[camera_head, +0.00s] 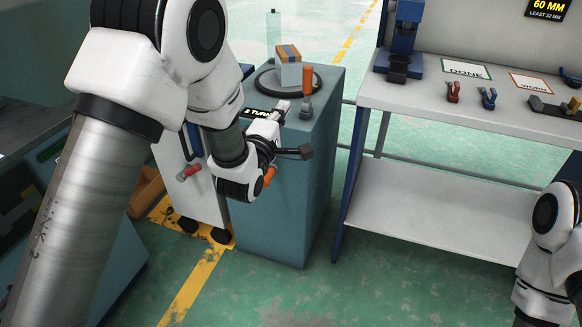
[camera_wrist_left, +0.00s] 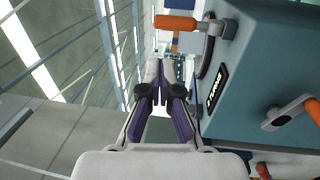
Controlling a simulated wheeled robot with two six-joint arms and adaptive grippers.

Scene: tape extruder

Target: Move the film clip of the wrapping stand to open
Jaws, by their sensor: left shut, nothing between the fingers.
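The teal wrapping stand (camera_head: 275,215) is in the middle of the head view. On its top, an upright orange handle (camera_head: 307,80) rises from a grey base; this looks like the film clip, and it also shows at the top of the left wrist view (camera_wrist_left: 175,22). A second orange handle on a grey lever (camera_wrist_left: 285,115) sits on the stand's side, mostly hidden behind my arm in the head view. My left gripper (camera_head: 283,107) is shut and empty, close to the upright handle's base, apart from it in the wrist view. My right gripper is out of frame.
A taped cardboard box (camera_head: 289,70) sits on the dark turntable (camera_head: 263,82), with a clear upright cylinder (camera_head: 273,35) behind. A grey workbench (camera_head: 440,105) with small red and blue tools stands to the right. Green floor lies open between them.

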